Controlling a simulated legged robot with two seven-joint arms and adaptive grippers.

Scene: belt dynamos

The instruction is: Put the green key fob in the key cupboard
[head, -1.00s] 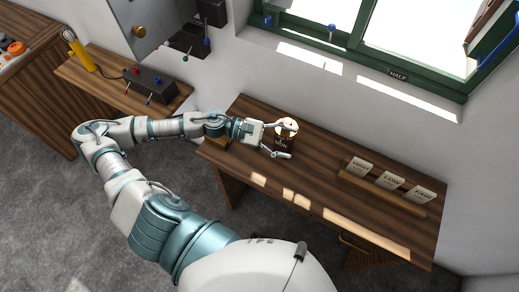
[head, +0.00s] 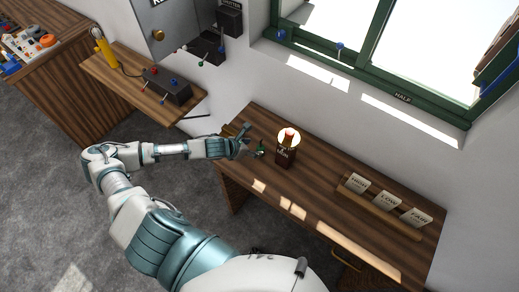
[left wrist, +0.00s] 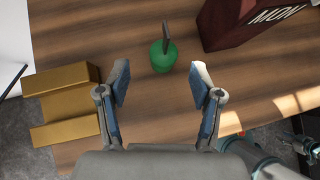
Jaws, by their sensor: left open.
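The green key fob (left wrist: 163,56) stands on the wooden desk (left wrist: 150,22) in the left wrist view, a round green body with a dark flat tab. It shows small in the head view (head: 260,153), partly hidden by my gripper. My left gripper (left wrist: 160,78) is open and empty, and the fob lies just beyond its fingertips, roughly centred between them. In the head view the left gripper (head: 252,148) is over the desk's left end. A grey cabinet with a brass knob (head: 158,35), seemingly the key cupboard, is on the wall at upper left, cut off.
A dark red-brown box marked MON (head: 285,154) with a glowing top stands right of the fob. A card rack (head: 385,207) occupies the desk's right part. The desk between box and rack is clear.

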